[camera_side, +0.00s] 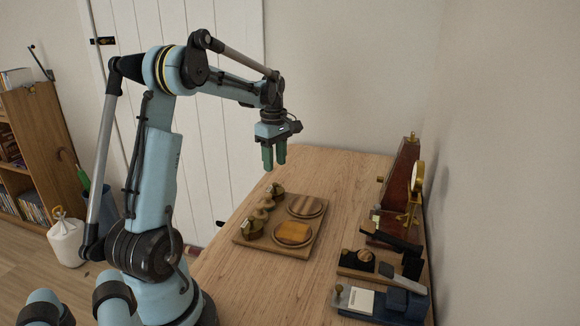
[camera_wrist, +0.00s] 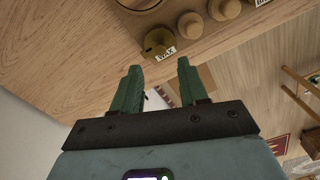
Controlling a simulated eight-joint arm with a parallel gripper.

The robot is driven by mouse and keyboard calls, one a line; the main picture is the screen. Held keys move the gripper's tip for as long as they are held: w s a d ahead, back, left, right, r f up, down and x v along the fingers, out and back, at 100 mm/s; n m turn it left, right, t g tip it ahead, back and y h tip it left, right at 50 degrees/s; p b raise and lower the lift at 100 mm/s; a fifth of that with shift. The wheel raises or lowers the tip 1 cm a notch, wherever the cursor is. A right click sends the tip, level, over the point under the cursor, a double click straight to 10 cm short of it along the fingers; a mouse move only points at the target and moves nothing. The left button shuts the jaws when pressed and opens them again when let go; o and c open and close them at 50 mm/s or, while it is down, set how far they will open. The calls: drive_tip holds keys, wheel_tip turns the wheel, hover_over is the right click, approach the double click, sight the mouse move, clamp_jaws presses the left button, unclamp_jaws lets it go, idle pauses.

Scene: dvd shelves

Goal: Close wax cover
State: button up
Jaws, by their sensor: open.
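A small round brass-coloured wax container (camera_wrist: 157,41) with a white "WAX" label sits near the table edge in the wrist view. I cannot tell whether its cover is open or closed. My gripper (camera_wrist: 158,68) is open and empty, its two green fingers apart, with the wax container just beyond the fingertips in the picture and not touched. In the side view my gripper (camera_side: 274,160) points down, above the back of a wooden tray (camera_side: 312,234). Labelled containers stand at the tray's left side; the labels are too small to read there.
Two round knobs (camera_wrist: 190,25) stand beside the wax container. The tray also bears round wooden discs (camera_side: 293,233). A metronome-like wooden piece (camera_side: 398,180), a brass stand and black tools (camera_side: 357,260) occupy the table's right. The table (camera_side: 240,290) is bare in front of the tray.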

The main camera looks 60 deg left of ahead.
wheel_tip(320, 180, up, 6)
idle(0.4)
drive_tip(key=shift+r, duration=0.1)
drive_tip(key=d+r+m+t+y, duration=0.1)
drive_tip(key=d+m+t, duration=0.2)
drive_tip(key=d+m, duration=1)
drive_tip(key=s+d+f+m+t, duration=0.2)
drive_tip(key=d+m, duration=0.2)
drive_tip(key=d, duration=0.4)
drive_tip(key=s+d+f+m+t+h, duration=0.1)
drive_tip(key=s+d+f+m+t, duration=0.1)
drive_tip(key=d+m, duration=0.3)
drive_tip(key=d, duration=0.4)
drive_tip(key=shift+s+f+m, duration=0.25)
drive_tip(key=shift+s+m, duration=0.05)
drive_tip(key=shift+s, duration=0.1)
drive_tip(key=shift+d, duration=0.1)
